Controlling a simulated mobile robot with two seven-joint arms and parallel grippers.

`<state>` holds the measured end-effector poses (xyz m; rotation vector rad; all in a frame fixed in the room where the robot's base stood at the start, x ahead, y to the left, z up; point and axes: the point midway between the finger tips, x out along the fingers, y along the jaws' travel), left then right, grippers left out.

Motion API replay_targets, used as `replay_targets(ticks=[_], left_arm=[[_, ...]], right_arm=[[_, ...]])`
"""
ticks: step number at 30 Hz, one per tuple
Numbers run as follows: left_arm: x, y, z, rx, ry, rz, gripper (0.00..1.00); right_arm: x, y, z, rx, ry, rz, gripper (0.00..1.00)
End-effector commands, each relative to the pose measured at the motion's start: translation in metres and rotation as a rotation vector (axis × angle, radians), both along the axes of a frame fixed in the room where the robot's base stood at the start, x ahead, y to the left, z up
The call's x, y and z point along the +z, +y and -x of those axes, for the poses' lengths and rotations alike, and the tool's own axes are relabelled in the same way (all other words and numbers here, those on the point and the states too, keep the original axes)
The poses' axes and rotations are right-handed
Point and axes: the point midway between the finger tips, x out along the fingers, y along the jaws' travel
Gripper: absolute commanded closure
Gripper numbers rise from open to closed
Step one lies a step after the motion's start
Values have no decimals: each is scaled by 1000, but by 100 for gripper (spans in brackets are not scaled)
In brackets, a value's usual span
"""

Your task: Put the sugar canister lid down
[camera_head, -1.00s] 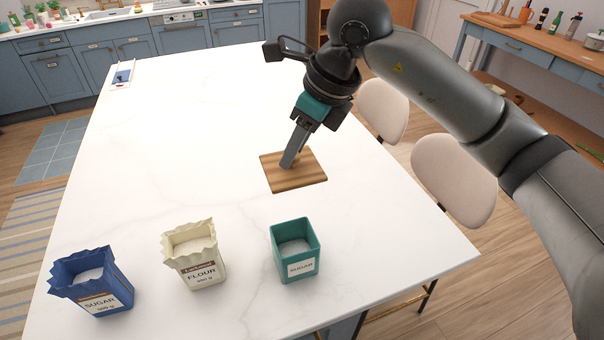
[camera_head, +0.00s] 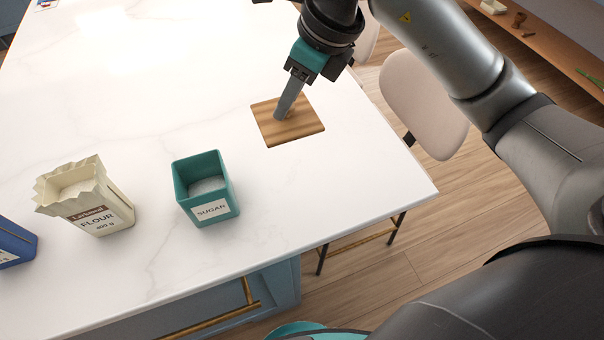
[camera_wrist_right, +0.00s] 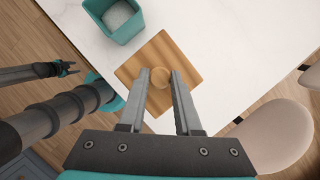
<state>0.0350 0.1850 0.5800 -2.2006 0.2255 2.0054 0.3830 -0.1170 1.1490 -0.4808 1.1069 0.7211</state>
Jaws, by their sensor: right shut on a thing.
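The sugar canister lid (camera_head: 301,130) is a square striped wooden board with a round knob. In the right wrist view the lid (camera_wrist_right: 185,62) lies flat between and beyond my fingers. My right gripper (camera_head: 283,112) is shut on the lid's knob (camera_wrist_right: 160,77), pointing down from above. The lid is over the white table, near its right edge; I cannot tell whether it touches the top. The teal sugar canister (camera_head: 229,192) stands open to its left and nearer, with white sugar inside. A small dark gripper, my left one (camera_wrist_right: 66,68), shows at the left of the wrist view; its jaws are unclear.
A cream flour bag (camera_head: 115,197) stands left of the canister, and a blue bag (camera_head: 16,245) is cut off at the left edge. The white table (camera_head: 170,95) is clear behind them. A pale chair (camera_head: 425,105) stands beyond the right edge.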

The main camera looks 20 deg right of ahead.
Motion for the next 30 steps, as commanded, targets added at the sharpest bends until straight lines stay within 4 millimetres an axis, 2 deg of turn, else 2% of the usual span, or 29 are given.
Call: replay_targets(ticks=[12,15,18,25,30], left_arm=[[-11,6,0,4,-1,-8,50],[-12,6,0,4,-1,-8,50],[-13,5,0,4,0,-7,50],[-15,5,0,3,1,-6,50],[-18,3,0,1,0,-4,50]], right_arm=[[-108,0,2,-1,9,1,100],[-129,0,1,-1,7,0,100],[-141,0,1,0,4,1,100],[-157,0,1,0,4,0,100],[-184,0,1,0,6,0,100]])
